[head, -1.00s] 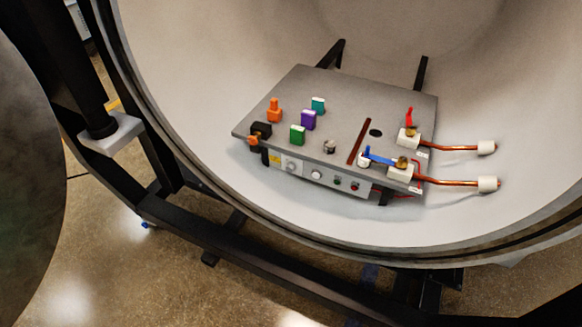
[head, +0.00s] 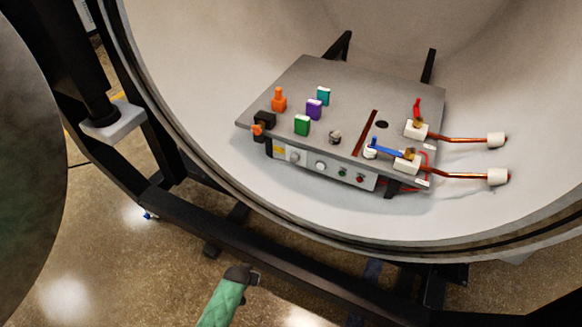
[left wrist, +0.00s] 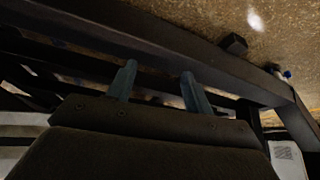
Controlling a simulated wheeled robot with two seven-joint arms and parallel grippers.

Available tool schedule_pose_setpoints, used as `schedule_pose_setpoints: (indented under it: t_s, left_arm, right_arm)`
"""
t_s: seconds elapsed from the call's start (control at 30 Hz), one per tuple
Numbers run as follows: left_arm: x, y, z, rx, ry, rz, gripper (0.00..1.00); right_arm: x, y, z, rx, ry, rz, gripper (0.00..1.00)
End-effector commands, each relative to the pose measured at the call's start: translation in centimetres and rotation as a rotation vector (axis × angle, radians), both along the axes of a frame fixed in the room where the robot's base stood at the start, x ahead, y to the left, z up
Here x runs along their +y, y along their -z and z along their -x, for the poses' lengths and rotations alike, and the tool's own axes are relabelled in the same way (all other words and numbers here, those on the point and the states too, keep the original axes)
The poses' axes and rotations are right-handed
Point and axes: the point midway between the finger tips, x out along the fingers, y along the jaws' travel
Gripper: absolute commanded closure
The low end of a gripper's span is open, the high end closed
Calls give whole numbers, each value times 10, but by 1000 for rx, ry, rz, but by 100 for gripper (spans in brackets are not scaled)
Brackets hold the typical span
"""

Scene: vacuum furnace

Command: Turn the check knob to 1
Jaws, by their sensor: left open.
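My left gripper (head: 256,277) is low in the head view, in front of and below the chamber rim, well apart from the panel. In the left wrist view its two fingers (left wrist: 158,84) are spread with nothing between them. My right gripper is not in view.
The chamber rim and black frame (head: 270,255) lie between my left gripper and the panel. Green and red buttons (head: 350,176) sit right of the knobs. Coloured blocks (head: 302,125) stand on the box top. Valves with copper pipes (head: 460,175) stick out right.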

Motion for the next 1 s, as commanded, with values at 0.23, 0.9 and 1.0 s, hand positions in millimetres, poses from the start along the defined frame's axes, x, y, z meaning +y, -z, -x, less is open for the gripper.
schedule_pose_setpoints:
  t_s: [0.23, 0.9, 1.0]
  left_arm:
    - [-58, -130, -141, -309, 68, 181, 49]
    - [-121, -347, -201, -1019, 182, 378, 49]
    - [-123, -347, -205, -1021, 190, 367, 49]
  right_arm:
    - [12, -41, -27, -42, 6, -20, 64]
    - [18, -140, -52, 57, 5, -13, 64]
    - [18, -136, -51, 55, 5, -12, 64]
